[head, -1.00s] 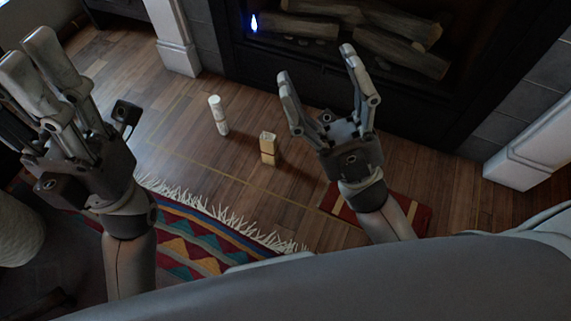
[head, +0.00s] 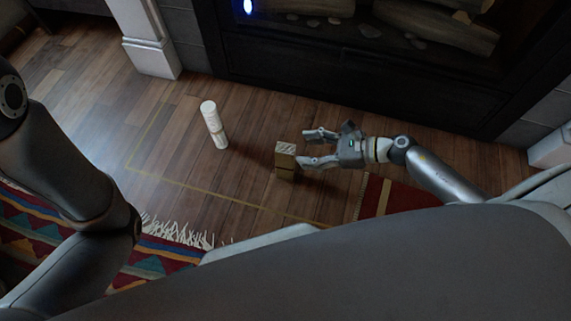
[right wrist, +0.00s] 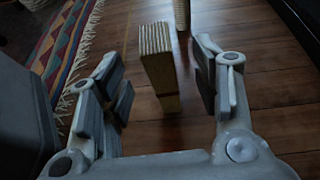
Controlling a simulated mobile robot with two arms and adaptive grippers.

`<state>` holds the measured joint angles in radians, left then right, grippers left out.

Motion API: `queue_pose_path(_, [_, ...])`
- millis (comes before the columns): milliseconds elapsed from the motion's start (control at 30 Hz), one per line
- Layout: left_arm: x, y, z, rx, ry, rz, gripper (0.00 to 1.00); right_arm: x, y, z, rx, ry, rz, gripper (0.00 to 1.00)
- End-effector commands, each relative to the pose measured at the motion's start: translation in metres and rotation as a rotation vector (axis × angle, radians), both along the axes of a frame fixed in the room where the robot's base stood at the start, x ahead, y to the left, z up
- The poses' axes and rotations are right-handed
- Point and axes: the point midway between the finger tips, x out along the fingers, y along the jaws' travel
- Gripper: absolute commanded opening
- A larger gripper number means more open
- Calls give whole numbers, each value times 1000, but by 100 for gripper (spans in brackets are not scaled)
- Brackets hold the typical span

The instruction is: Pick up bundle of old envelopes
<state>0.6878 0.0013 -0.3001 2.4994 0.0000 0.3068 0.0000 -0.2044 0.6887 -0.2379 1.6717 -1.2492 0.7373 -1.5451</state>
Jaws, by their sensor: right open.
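The bundle of old envelopes (head: 285,162) is a small tan block standing upright on the wood floor. Its pale layered edges face up, and it also shows in the right wrist view (right wrist: 159,62). My right gripper (head: 312,149) is open and points left at the bundle, with its fingertips close to it. In the right wrist view the bundle stands ahead, between the lines of the two spread fingers (right wrist: 155,80). Whether a finger touches it I cannot tell. My left arm comes in from the left, but its gripper is out of view.
A white cylinder (head: 214,125) stands on the floor left of the bundle. A dark fireplace (head: 330,92) with logs lies behind. A patterned fringed rug (head: 150,262) is at lower left, and a red striped mat (head: 399,196) lies right of the bundle. Bare floor surrounds the bundle.

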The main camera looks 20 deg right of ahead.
Motion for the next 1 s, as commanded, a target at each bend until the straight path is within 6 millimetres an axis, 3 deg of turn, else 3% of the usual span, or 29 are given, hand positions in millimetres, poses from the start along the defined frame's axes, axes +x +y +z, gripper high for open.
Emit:
queue_pose_path(233, [-3, 0, -9, 1, -9, 0, 40, 10, 18, -9, 4, 0, 0, 57])
queue_pose_path(533, [-3, 0, -34, 1, -9, 0, 40, 28, 53, -19, 7, 0, 0, 57])
queue_pose_path(867, [-3, 0, -34, 1, -9, 0, 40, 31, 60, -20, 5, 2, -2, 57])
queue_pose_path(1000, [-3, 0, -34, 1, -8, -1, 40, 31, 60, -20, 5, 2, -2, 42])
